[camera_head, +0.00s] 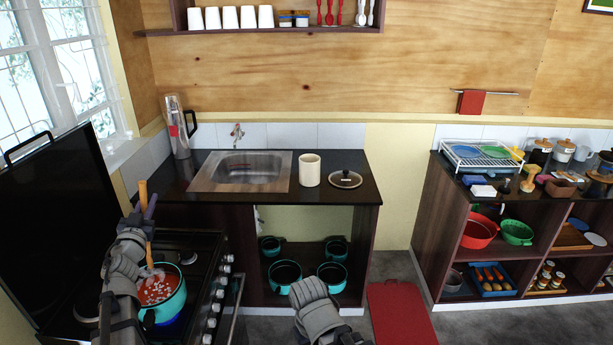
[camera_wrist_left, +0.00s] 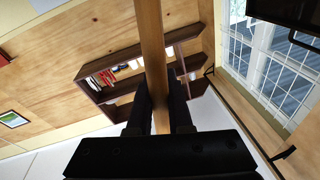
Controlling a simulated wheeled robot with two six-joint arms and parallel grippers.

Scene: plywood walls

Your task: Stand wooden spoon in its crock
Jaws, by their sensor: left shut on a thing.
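The wooden spoon (camera_head: 150,255) stands nearly upright over the stove, its lower end at the teal pot (camera_head: 177,305) of red stew; whether it still dips in is unclear. My left gripper (camera_head: 148,208) is shut on the spoon's handle. In the left wrist view, the handle (camera_wrist_left: 151,45) runs up between the fingers of that gripper (camera_wrist_left: 160,110). The cream crock (camera_head: 309,170) stands upright on the dark counter, right of the sink; no utensil shows above its rim. My right arm shows at the bottom middle, but its gripper cannot be seen.
The sink (camera_head: 240,172) lies between the stove and the crock. A pan lid (camera_head: 345,179) lies just right of the crock. A raised dark stove cover (camera_head: 60,220) stands left of the pot.

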